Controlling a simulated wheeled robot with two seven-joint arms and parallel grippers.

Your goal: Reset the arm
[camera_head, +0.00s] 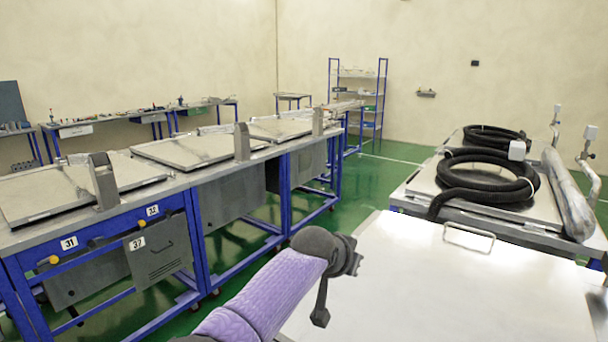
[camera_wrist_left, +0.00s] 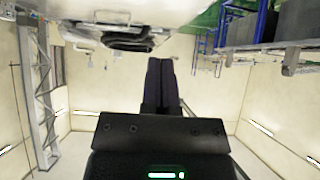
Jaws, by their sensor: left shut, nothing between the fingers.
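My left arm, in a purple sleeve (camera_head: 265,295), reaches in from the bottom of the head view over the near edge of the right-hand metal lid (camera_head: 440,285). Its dark end is above the lid's left side, with a dark part hanging down. In the left wrist view my left gripper (camera_wrist_left: 160,65) is shut, its two dark fingers side by side with nothing between them. The lid has a metal handle (camera_head: 469,236) at its far edge, apart from my arm. My right gripper is in neither view.
A blue-framed bench (camera_head: 195,225) with several flat lids runs along the left. Behind the near lid, another lid unit (camera_head: 425,185) carries coiled black hoses (camera_head: 488,175). A green floor aisle (camera_head: 375,185) lies between them. A shelf rack (camera_head: 358,100) stands at the back.

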